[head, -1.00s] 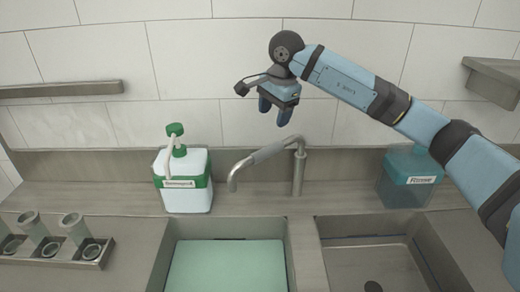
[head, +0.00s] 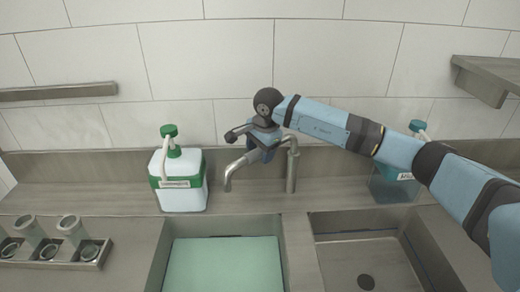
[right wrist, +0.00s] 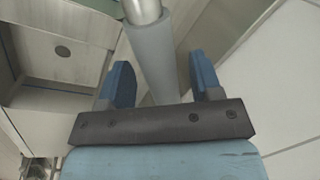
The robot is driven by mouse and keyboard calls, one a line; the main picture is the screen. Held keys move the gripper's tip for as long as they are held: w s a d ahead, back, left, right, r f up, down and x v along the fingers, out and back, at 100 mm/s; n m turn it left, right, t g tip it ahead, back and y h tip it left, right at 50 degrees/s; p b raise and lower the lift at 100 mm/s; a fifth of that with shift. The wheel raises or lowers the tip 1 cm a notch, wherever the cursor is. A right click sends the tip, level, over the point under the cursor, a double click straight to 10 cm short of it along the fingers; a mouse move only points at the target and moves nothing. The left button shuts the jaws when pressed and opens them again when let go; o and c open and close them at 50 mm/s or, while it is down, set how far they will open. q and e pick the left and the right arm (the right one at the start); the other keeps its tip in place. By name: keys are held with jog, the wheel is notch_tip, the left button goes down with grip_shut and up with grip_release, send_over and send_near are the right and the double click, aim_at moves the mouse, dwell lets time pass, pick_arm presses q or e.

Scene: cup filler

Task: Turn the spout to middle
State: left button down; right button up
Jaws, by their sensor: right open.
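The metal spout (head: 236,172) bends left from its upright post (head: 291,172) behind the sinks, and its tip hangs toward the left basin. My right gripper (head: 262,156) is at the middle of the spout and hides part of it in the head view. In the right wrist view, the spout's grey sleeve (right wrist: 152,50) runs between the two blue fingers of my right gripper (right wrist: 162,80). The fingers are open, with a gap on either side of the sleeve. My left gripper is not in view.
A green-capped white bottle (head: 178,182) stands left of the spout. A blue-green bottle (head: 385,188) stands behind my right arm. The left basin (head: 170,255) holds a pale green board (head: 225,265); the right basin (head: 345,250) is empty. A cup rack (head: 85,262) sits at far left.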

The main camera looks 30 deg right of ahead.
grip_shut()
jog(key=shift+s, duration=0.1)
jog(key=s+d+n+g+y+b, duration=0.1)
jog(key=s+d+n+b, duration=0.7)
jog(key=s+n+b, duration=0.2)
jog(key=shift+d, duration=0.3)
dwell(0.4)
